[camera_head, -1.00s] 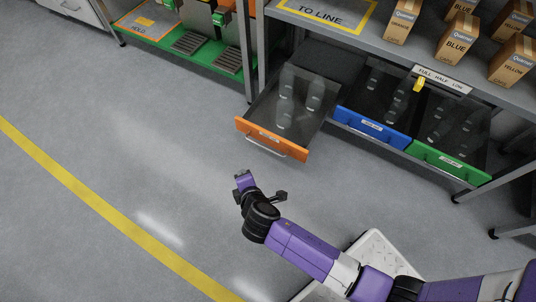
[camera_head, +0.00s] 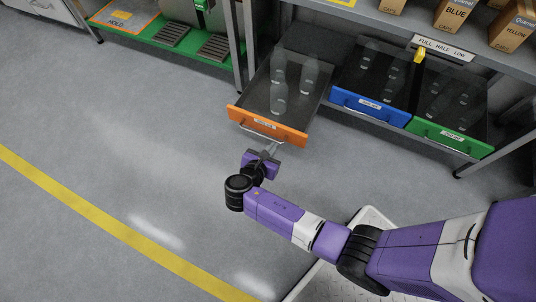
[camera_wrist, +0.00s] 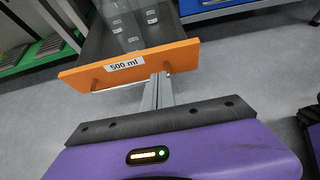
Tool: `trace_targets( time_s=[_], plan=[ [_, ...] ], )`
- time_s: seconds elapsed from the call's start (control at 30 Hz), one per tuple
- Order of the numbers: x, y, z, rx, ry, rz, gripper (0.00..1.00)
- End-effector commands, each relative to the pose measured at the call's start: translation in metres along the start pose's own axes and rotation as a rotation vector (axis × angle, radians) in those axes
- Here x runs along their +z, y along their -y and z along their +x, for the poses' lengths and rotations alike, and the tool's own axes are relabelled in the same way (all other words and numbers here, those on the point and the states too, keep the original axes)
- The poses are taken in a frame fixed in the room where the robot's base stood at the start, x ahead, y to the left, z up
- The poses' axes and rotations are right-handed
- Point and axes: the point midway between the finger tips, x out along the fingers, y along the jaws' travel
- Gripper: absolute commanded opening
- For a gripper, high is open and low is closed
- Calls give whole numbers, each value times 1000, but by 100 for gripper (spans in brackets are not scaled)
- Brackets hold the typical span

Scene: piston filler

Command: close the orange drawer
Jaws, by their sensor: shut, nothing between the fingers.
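The orange drawer (camera_head: 267,125) is pulled out from under the bench, with several clear bottles (camera_head: 281,95) standing in it. Its orange front carries a "500 ml" label and a bar handle (camera_head: 262,138); the front also shows in the wrist view (camera_wrist: 118,66). My gripper (camera_head: 269,150) is just in front of the drawer front, near the handle. In the wrist view its fingers (camera_wrist: 158,88) are shut together and empty, with the tips close to the orange front, right of the label. I cannot tell whether they touch it.
A blue drawer (camera_head: 370,106) and a green drawer (camera_head: 449,138) sit to the right. Boxes (camera_head: 453,14) stand on the bench top. A green shelf (camera_head: 150,36) is at the left. The grey floor with a yellow line (camera_head: 100,226) is clear on the left.

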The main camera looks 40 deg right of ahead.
Motion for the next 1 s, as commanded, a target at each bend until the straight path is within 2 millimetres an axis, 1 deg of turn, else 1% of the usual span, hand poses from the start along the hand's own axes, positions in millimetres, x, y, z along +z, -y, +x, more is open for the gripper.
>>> trace_targets(
  time_s=[0.03,0.2,0.4,0.6,1.0],
  plan=[
    [-4,1,14,-3,0,3,0],
    [-2,0,45,-2,1,5,0],
    [14,0,64,0,0,5,0],
    [20,0,71,2,0,3,0],
    [21,0,72,1,0,2,0]
  ],
)
